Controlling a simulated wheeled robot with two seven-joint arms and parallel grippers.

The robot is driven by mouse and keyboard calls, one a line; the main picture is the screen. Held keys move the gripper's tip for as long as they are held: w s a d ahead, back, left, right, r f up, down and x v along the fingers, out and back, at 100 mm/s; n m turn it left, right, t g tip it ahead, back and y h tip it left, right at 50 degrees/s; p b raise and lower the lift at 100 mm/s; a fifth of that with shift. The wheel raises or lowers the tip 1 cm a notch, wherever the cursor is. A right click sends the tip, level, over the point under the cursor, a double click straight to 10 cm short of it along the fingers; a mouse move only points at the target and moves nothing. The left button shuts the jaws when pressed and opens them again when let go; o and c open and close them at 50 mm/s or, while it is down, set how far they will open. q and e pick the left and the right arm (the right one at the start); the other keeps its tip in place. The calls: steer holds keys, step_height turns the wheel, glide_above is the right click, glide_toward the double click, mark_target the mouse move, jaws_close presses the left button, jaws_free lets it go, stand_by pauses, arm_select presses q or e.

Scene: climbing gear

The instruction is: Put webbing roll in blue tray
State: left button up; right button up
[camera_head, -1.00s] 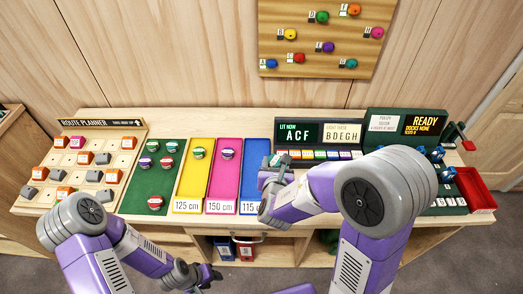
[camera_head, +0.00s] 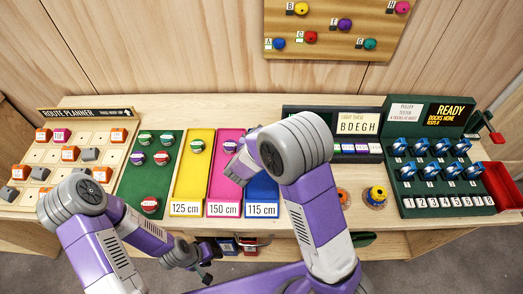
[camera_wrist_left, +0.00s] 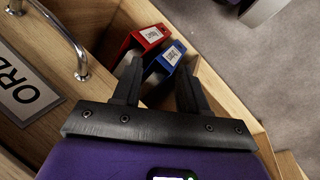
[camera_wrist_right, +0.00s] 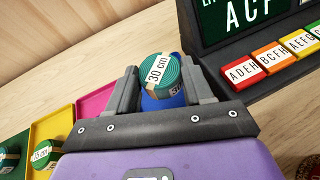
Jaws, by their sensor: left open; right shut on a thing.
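The blue tray (camera_head: 262,188) lies on the bench right of the pink tray, with a 115 cm label at its front. My right gripper (camera_wrist_right: 160,88) is shut on a green webbing roll (camera_wrist_right: 163,72) with a white label reading 30 cm. Blue shows just below the roll in the right wrist view. In the head view my right gripper (camera_head: 238,160) is over the pink and blue trays, and its arm covers part of the blue one. My left gripper (camera_head: 207,267) is open and empty in front of the bench, low down.
The yellow tray (camera_head: 186,190) holds a roll, and a green mat (camera_head: 133,188) holds several more. The pink tray (camera_head: 219,190) lies between yellow and blue. A dark letter display (camera_wrist_right: 215,45) stands close right of my right gripper. Red (camera_wrist_left: 143,40) and blue (camera_wrist_left: 168,60) boxes sit below the bench.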

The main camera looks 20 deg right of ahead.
step_height(320, 180, down, 7)
steer(key=shift+r+b, duration=0.15)
steer(key=shift+b, duration=0.5)
steer(key=o, duration=1)
steer(key=shift+o, duration=0.2)
